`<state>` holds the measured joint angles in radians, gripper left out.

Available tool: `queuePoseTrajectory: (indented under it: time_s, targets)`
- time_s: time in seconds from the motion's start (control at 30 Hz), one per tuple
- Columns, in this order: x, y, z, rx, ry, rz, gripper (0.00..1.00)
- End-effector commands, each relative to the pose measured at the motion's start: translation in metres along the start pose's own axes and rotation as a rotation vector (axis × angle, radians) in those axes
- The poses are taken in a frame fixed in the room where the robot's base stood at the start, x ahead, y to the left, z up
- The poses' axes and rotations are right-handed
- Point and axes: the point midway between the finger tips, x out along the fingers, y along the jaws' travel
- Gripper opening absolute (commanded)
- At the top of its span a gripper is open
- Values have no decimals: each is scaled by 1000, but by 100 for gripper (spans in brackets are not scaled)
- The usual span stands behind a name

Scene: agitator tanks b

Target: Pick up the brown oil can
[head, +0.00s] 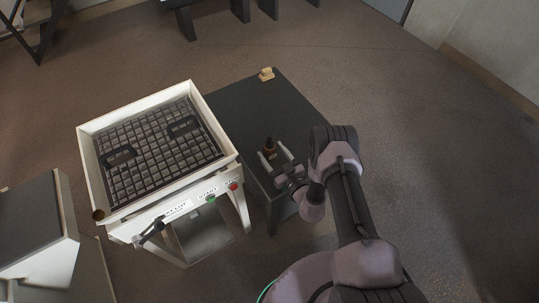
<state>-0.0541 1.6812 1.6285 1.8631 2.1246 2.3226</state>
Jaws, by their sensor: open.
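The brown oil can (269,146) is small, with a dark top, and stands on the dark table (236,98) near its right front part. My gripper (270,158) is open, low over the table. Its two light fingers point at the can and appear to lie on either side of it. I cannot tell whether the fingers touch the can. The can's lower part is partly hidden by the gripper.
A small tan object (266,74) sits at the table's far edge. Left of the table stands a white-framed machine (158,94) with a grid top, buttons and a lever. A grey-topped cabinet (28,225) is at the lower left. Open floor (430,140) lies to the right.

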Motion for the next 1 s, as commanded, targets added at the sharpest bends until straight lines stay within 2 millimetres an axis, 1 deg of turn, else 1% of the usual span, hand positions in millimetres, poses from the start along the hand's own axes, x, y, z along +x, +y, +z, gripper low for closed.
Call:
queuePoseTrajectory:
  time_s: [0.07, 0.23, 0.37, 0.4, 0.47, 0.5, 0.57, 0.6, 0.87, 0.97, 1.0]
  targets:
    - [4, 0, 0, 1, 0, 1, 66]
    - [4, 0, -1, 1, -1, 1, 66]
    - [4, 0, -1, 1, -1, 1, 41]
    - [4, 0, -1, 1, -1, 1, 33]
    - [4, 0, -1, 1, -1, 1, 21]
    - [4, 0, -1, 1, -1, 1, 13]
    - [4, 0, -1, 1, -1, 1, 2]
    - [4, 0, -1, 1, -1, 1, 0]
    - [4, 1, -2, 1, -1, 1, 0]
    - [1, 3, -9, 1, 0, 0, 0]
    - [-1, 4, -15, 1, 0, -2, 0]
